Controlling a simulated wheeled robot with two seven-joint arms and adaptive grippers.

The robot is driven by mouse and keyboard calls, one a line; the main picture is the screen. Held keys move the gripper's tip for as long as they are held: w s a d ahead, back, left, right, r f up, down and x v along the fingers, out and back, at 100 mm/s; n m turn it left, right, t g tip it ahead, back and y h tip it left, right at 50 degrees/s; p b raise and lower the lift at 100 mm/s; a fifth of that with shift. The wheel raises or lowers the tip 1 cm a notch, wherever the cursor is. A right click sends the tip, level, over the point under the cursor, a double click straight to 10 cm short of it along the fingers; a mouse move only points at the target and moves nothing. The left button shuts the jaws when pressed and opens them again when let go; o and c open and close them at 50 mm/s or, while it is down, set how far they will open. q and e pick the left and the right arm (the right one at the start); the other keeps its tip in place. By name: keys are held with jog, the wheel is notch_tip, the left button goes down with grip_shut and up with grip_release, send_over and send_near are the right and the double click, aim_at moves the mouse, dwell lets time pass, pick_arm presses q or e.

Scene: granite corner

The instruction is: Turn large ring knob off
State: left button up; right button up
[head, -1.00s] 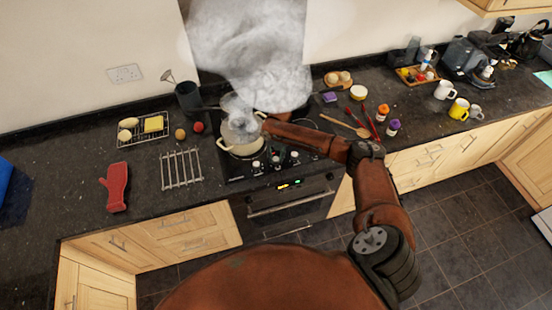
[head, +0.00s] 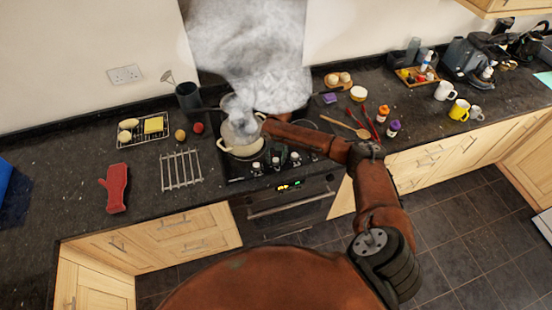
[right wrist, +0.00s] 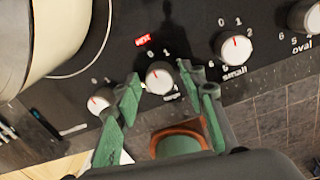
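The hob's front panel carries several round white knobs with red pointer marks. In the right wrist view, one knob (right wrist: 158,77) sits between the green fingertips of my right gripper (right wrist: 159,73). The fingers are apart, one on each side; I cannot tell whether they touch it. Its red mark points up toward the printed 0 and 1, and its label is mostly hidden by a finger. The knob labelled small (right wrist: 232,47) and the oval knob (right wrist: 303,17) are to the right; another knob (right wrist: 98,103) is to the left. My left gripper is out of view.
A cream pot (head: 242,138) steams on the hob, close to the knobs; its side also fills the upper left of the right wrist view (right wrist: 65,30). A red hot light (right wrist: 143,40) glows. A wire rack (head: 181,170) and red mitt (head: 115,188) lie left.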

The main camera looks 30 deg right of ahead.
aim_at(277, 159)
dwell(0.3)
jog(key=r, duration=1.2)
jog(key=shift+s+d, duration=0.1)
jog(key=shift+d, duration=0.15)
